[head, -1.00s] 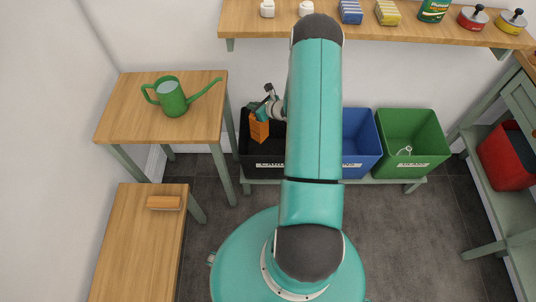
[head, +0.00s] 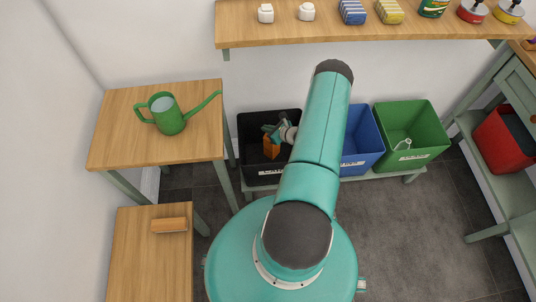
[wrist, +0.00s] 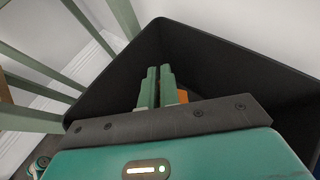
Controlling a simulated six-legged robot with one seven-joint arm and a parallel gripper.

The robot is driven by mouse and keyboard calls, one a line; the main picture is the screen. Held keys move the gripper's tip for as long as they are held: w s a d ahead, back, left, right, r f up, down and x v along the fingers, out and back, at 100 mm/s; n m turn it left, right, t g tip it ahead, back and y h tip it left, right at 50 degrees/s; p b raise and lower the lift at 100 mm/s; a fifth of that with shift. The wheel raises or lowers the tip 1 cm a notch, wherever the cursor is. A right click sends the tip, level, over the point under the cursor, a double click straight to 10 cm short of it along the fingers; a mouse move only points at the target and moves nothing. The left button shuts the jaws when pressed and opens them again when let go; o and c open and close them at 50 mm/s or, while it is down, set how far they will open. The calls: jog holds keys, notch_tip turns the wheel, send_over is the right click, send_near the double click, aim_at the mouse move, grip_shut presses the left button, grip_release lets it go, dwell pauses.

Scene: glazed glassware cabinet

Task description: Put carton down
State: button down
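The orange carton (head: 271,147) is down inside the black bin (head: 250,165), the leftmost of three bins, below the bin's rim. My gripper (head: 272,132) is inside the same bin, at the carton's top. In the wrist view the two fingers (wrist: 160,85) are close together, pointing into the black bin (wrist: 235,70). A strip of the orange carton (wrist: 183,96) shows just right of the fingers; the rest is hidden behind them. The fingers look shut on the carton's top. I cannot tell whether the carton touches the bin floor.
A blue bin (head: 360,135) and a green bin (head: 412,130) with a white item stand to the right. A table with a green watering can (head: 168,115) is at left, a brown block (head: 170,225) on the nearer table. A shelf (head: 350,33) runs above the bins.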

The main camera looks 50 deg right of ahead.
jog(key=f, duration=0.5)
jog(key=shift+s+d, duration=0.15)
jog(key=shift+s, duration=0.2)
jog(key=shift+f, duration=2.8)
jog(key=c, duration=1.6)
grip_release()
jog(key=shift+c, duration=0.2)
jog(key=shift+r, duration=0.1)
jog(key=shift+w+r, duration=0.1)
jog(key=shift+r, duration=0.15)
jog(key=a+v, duration=0.1)
jog(key=v, duration=1.1)
jog(key=shift+d+r, duration=0.35)
jog(key=shift+d, duration=0.1)
